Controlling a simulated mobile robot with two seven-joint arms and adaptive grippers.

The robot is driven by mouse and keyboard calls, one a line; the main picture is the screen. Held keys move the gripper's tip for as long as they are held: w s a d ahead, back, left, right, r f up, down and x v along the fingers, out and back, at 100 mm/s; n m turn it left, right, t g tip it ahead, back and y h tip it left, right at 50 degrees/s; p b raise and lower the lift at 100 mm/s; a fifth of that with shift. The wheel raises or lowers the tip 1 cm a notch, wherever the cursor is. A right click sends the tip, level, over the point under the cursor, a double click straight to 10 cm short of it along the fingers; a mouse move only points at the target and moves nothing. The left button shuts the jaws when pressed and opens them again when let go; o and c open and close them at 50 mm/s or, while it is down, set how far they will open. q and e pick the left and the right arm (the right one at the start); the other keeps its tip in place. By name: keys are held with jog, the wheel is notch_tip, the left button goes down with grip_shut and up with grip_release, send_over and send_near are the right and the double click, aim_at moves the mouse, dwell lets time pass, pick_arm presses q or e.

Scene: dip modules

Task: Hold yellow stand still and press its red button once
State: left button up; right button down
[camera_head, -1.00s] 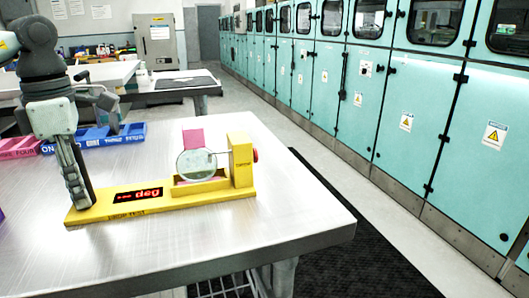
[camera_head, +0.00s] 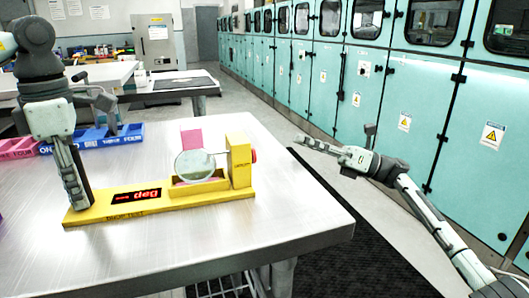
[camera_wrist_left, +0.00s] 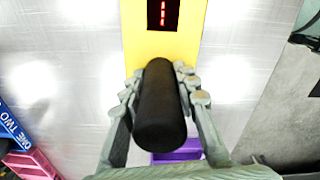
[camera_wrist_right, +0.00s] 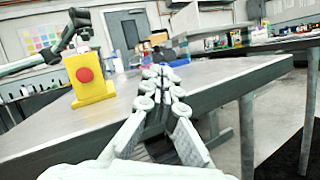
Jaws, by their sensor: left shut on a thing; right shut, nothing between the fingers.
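The yellow stand (camera_head: 160,208) lies along the table with a red display, a round clear disc and a pink block on it. Its red button (camera_head: 254,156) is on the right end of its upright post; in the right wrist view the red button (camera_wrist_right: 85,74) faces the camera. My left gripper (camera_head: 78,205) is shut on the stand's left end; the left wrist view shows its fingers (camera_wrist_left: 160,75) at the yellow base. My right gripper (camera_head: 305,143) is shut and empty, off the table's right edge, apart from the button and pointing left.
Blue bins (camera_head: 105,137) and a pink bin (camera_head: 20,148) stand at the table's far left. A purple thing (camera_wrist_left: 178,153) shows in the left wrist view. Teal cabinets (camera_head: 330,95) line the right. The metal table's right edge (camera_head: 340,215) is clear.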

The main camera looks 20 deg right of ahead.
aim_at(253, 155)
jog(key=s+d+r+n+g+h, duration=0.1)
jog(key=s+d+r+n+g, duration=0.1)
jog(key=s+n+g, duration=0.7)
jog(key=shift+r+n, duration=0.45)
jog(key=shift+n, duration=0.15)
jog(key=shift+s, duration=0.1)
jog(key=a, duration=1.4)
jog(key=shift+w, duration=0.2)
